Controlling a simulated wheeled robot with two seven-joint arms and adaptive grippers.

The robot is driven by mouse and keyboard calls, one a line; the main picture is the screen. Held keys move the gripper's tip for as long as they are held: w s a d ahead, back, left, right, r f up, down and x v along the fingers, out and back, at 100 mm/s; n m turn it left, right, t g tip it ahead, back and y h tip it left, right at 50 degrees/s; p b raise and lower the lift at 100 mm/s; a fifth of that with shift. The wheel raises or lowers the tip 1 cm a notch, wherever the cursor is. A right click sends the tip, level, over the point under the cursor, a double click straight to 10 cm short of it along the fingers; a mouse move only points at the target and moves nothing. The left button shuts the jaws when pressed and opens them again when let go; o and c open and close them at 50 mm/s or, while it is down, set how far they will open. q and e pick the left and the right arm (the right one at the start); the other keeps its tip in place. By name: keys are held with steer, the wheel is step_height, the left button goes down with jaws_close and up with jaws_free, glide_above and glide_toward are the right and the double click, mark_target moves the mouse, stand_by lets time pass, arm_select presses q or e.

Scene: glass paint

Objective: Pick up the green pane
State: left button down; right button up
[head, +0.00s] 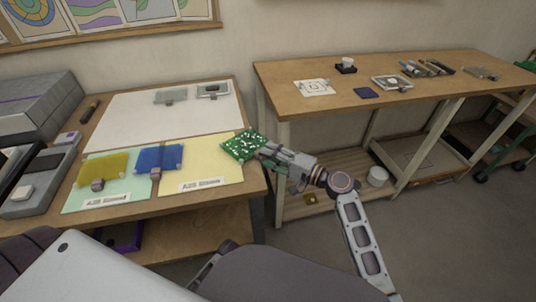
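The green pane (241,146) is bright green with white speckles. My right gripper (262,149) is shut on its right edge, and the pane is tilted at the fingertips. In this view the pane overlaps the right end of the pale yellow mat (203,178) on the left table. Whether it touches the mat or is held above it I cannot tell. My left gripper is not in view.
A yellow pane (97,168) and a blue pane (158,158) lie on the pale green mat (112,196), each with a small clamp-like piece. A white board (140,115) lies behind. The right table (440,90) holds tools and a dark blue square (366,93).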

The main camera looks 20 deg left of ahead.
jaws_close()
stand_by(0.3)
step_height(320, 180, up, 3)
steer(key=shift+f+p, duration=0.2)
steer(key=shift+p, duration=0.75)
steer(key=s+d+r+p, duration=0.1)
steer(key=d+r+p, duration=0.1)
steer(key=d, duration=0.5)
steer(key=s+d+r+p, duration=0.1)
steer(key=d+r+p, duration=0.1)
steer(key=d, duration=0.4)
steer(key=shift+s+d+r, duration=0.35)
steer(key=shift+d+r, duration=0.05)
steer(key=shift+r, duration=0.1)
